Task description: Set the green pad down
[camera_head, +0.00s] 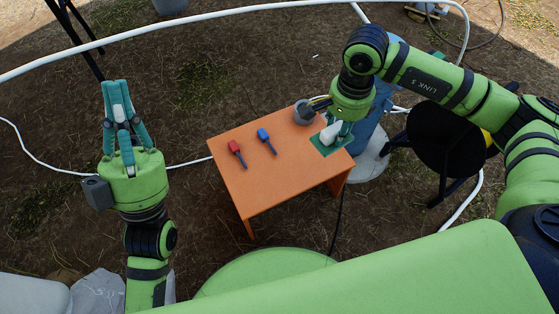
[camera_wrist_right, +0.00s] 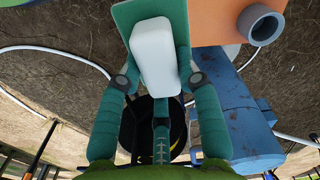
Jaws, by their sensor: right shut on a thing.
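The green pad (camera_head: 342,144) is a flat square with a white block (camera_wrist_right: 153,55) on it as a grip. In the head view it is at the right end of the orange table (camera_head: 262,192), partly past the edge in the picture. I cannot tell if it touches the tabletop. My right gripper (camera_head: 340,124) is shut on the white block; the pad's corner (camera_wrist_right: 127,14) shows beyond it in the wrist view. My left gripper (camera_head: 119,88) is away at the left, fingers extended and apparently empty.
A red-handled tool (camera_head: 235,148) and a blue-handled tool (camera_head: 263,135) lie on the table. A grey cup-like ring (camera_head: 304,112) is at its back right corner, close to the pad. A blue cylinder (camera_wrist_right: 240,110) stands right of the table. The table's front half is clear.

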